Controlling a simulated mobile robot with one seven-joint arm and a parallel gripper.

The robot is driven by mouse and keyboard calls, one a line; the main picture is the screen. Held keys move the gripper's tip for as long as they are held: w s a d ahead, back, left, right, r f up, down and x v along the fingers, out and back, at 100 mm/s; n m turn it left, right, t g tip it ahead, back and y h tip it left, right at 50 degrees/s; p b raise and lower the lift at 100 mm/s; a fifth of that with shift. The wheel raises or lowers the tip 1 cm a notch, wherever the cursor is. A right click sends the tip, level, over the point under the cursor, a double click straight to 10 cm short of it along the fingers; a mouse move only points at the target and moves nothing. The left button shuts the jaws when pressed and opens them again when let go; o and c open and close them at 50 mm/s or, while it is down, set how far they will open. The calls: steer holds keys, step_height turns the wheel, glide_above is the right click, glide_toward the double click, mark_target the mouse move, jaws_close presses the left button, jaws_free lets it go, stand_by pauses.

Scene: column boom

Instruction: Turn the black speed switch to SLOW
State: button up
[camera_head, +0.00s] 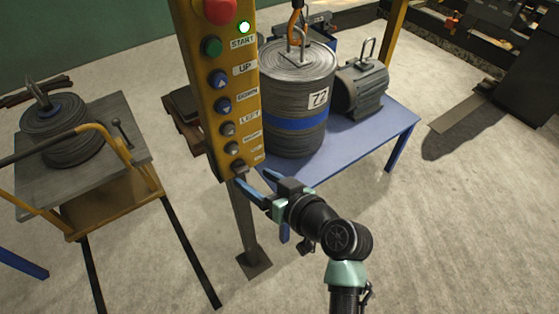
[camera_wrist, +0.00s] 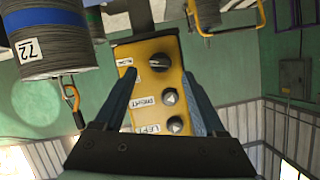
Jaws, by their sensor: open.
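The black speed switch (camera_wrist: 159,62) is a round knob at the end of the yellow control box (camera_wrist: 148,87), shown in the wrist view between the tips of my gripper (camera_wrist: 160,76). A label that seems to read SLOW is at its left. A pale mark shows on the knob, but I cannot tell its exact setting. In the head view the switch (camera_head: 238,167) is lowest on the yellow box (camera_head: 222,100). My gripper (camera_head: 253,178) is open there, its blue fingers just below and right of the box's lower end. Contact with the knob is not clear.
Above the switch are RIGHT, LEFT, DOWN, UP and START buttons and a red stop button (camera_head: 219,10). A wire drum marked 72 (camera_head: 298,100) hangs at an orange hook over a blue table (camera_head: 390,128) with a motor (camera_head: 360,88). A yellow trolley (camera_head: 110,205) stands left.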

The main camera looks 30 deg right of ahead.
steer(key=v, duration=0.9)
steer(key=shift+f, duration=0.1)
